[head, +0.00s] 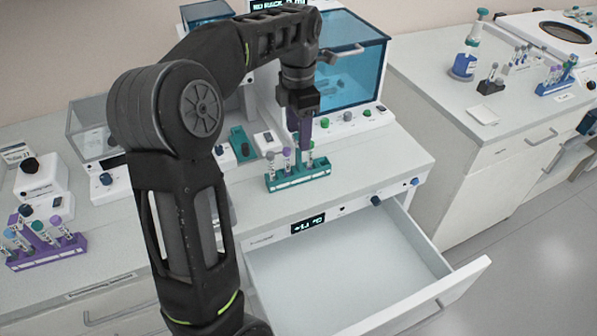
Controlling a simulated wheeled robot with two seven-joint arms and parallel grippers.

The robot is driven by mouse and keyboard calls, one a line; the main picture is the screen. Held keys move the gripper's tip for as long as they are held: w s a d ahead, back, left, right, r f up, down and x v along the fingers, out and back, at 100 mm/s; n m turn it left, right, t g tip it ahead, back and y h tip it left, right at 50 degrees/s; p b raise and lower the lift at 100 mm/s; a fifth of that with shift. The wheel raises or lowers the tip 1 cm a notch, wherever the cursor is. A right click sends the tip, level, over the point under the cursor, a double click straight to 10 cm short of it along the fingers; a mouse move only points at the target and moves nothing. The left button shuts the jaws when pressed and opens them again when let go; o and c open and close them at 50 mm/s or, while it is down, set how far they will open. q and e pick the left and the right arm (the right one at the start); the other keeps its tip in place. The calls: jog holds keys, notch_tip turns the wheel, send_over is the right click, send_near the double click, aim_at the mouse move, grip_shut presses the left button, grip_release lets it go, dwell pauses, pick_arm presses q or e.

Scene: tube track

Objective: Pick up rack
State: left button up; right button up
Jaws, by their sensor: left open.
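A teal rack (297,179) holding several capped tubes stands on the white counter top, behind the open drawer. My left gripper (303,143) has purple fingers and points down at the rack from above. It is open, and its fingertips overlap the tubes at the rack's back side in the picture. I cannot tell whether they touch the rack. My right gripper is not in view.
An open, empty white drawer (335,270) juts out below the rack. A blue-windowed cabinet (350,75) stands behind it. A purple rack (45,252) with tubes is at left. Other racks (555,85) stand on the right counter. Counter right of the teal rack is clear.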

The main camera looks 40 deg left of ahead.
aim_at(299, 159)
pick_arm(q)
jog(key=shift+f+p, duration=0.65)
jog(key=shift+f, duration=1.95)
jog(key=shift+c, duration=0.3)
grip_shut()
